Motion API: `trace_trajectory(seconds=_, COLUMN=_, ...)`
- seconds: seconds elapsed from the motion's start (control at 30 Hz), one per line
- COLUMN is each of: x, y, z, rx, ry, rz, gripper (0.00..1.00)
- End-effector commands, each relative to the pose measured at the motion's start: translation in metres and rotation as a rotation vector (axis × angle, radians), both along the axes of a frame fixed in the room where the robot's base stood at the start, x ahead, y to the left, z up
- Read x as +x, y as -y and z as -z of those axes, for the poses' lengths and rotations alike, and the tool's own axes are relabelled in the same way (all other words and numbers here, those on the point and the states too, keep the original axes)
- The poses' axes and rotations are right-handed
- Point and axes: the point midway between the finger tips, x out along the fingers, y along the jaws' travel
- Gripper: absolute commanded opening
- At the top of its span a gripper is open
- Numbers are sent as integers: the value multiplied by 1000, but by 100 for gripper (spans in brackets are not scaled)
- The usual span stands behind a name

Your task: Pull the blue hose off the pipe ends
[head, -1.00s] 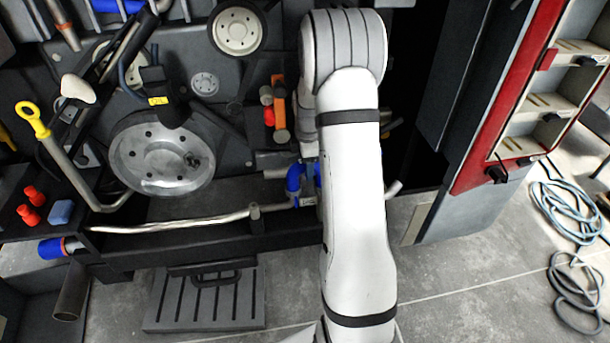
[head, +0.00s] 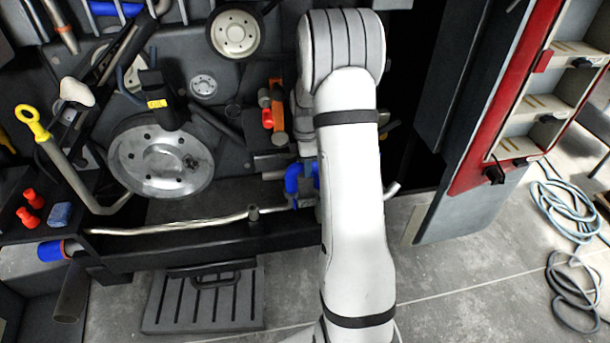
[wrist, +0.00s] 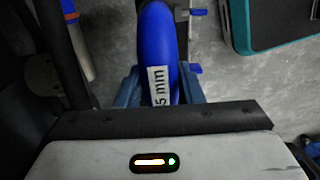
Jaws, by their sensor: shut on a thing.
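The blue hose (wrist: 160,45) is a thick curved tube with a white label reading "5 mm" in the wrist view. My gripper (wrist: 159,88) is shut on it, with a grey-blue finger on each side. In the head view, the curved blue hose (head: 292,178) shows just left of my white arm, by the dark frame. My arm hides the gripper and part of the hose there. Metal pipe stubs (head: 272,174) lie beside the hose's left side. Whether the hose still sits on the pipe ends cannot be seen clearly.
A large metal disc (head: 160,155) and a long pale pipe (head: 170,227) are to the left. A red-edged cabinet (head: 515,100) stands at the right. Coiled hose (head: 565,215) lies on the floor. A slatted plate (head: 202,300) lies below the frame.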

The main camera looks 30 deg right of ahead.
Motion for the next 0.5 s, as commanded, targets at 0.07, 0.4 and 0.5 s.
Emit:
trace_trajectory(seconds=0.07, x=0, y=0, z=-9, rx=-1, ry=2, rz=0, gripper=1)
trace_trajectory(seconds=0.4, x=1, y=0, z=-33, rx=-1, ry=2, rz=0, gripper=1)
trace_trajectory(seconds=0.5, x=0, y=1, z=-37, rx=-1, ry=2, rz=1, gripper=1)
